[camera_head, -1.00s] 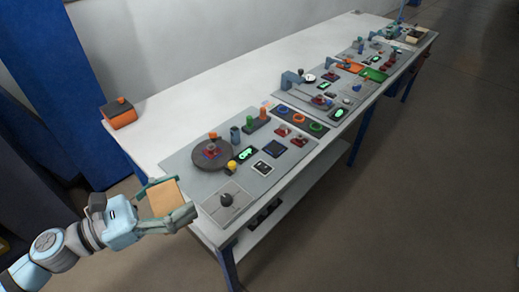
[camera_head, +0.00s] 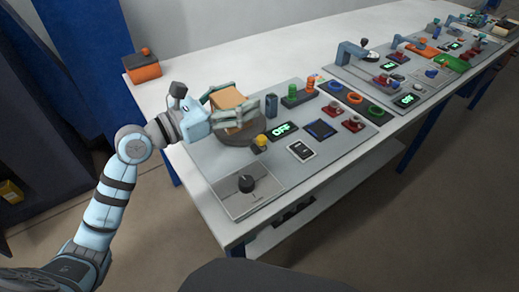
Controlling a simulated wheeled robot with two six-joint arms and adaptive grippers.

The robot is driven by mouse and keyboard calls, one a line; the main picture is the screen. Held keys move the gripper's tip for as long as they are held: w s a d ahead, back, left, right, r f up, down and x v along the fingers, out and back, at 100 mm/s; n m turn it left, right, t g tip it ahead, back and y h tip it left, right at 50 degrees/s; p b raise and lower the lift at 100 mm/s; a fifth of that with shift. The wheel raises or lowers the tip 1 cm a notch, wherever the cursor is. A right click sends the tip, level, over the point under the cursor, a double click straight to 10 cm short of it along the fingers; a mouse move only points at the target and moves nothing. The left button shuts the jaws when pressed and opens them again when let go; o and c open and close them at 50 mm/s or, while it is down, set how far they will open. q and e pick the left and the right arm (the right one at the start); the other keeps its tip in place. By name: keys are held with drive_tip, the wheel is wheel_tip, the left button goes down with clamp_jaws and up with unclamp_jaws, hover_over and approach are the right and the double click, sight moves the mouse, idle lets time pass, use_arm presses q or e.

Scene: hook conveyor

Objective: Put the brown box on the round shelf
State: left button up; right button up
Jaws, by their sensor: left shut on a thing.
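The brown box (camera_head: 226,98) is held between the fingers of my left gripper (camera_head: 244,101), which is shut on it. The box is over the dark round shelf (camera_head: 228,138) on the grey panel at the near end of the table. The box and the fingers hide much of the shelf, and I cannot tell whether the box touches it. My right gripper is not in view.
A yellow knob (camera_head: 261,141), a dark blue post (camera_head: 271,105) and green cylinders on a block (camera_head: 293,95) stand close to the shelf. An orange and black box (camera_head: 142,68) sits at the table's far left. The white table behind is bare.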

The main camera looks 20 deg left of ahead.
use_arm(q)
drive_tip(key=w+f+b, duration=0.1)
drive_tip(key=f+b, duration=0.1)
drive_tip(key=f, duration=0.3)
drive_tip(key=w+f+b, duration=0.2)
drive_tip(key=f, duration=0.3)
drive_tip(key=w+f+b, duration=0.1)
drive_tip(key=f+b, duration=0.1)
drive_tip(key=f, duration=0.3)
drive_tip(key=shift+w+a+f, duration=0.1)
drive_tip(key=shift+w, duration=0.3)
drive_tip(key=shift+s+f+b, duration=0.75)
drive_tip(key=shift+f+b, duration=0.15)
drive_tip(key=shift+f, duration=0.75)
drive_tip(key=shift+w, duration=0.15)
drive_tip(key=shift+f, duration=0.15)
drive_tip(key=o, duration=1.4)
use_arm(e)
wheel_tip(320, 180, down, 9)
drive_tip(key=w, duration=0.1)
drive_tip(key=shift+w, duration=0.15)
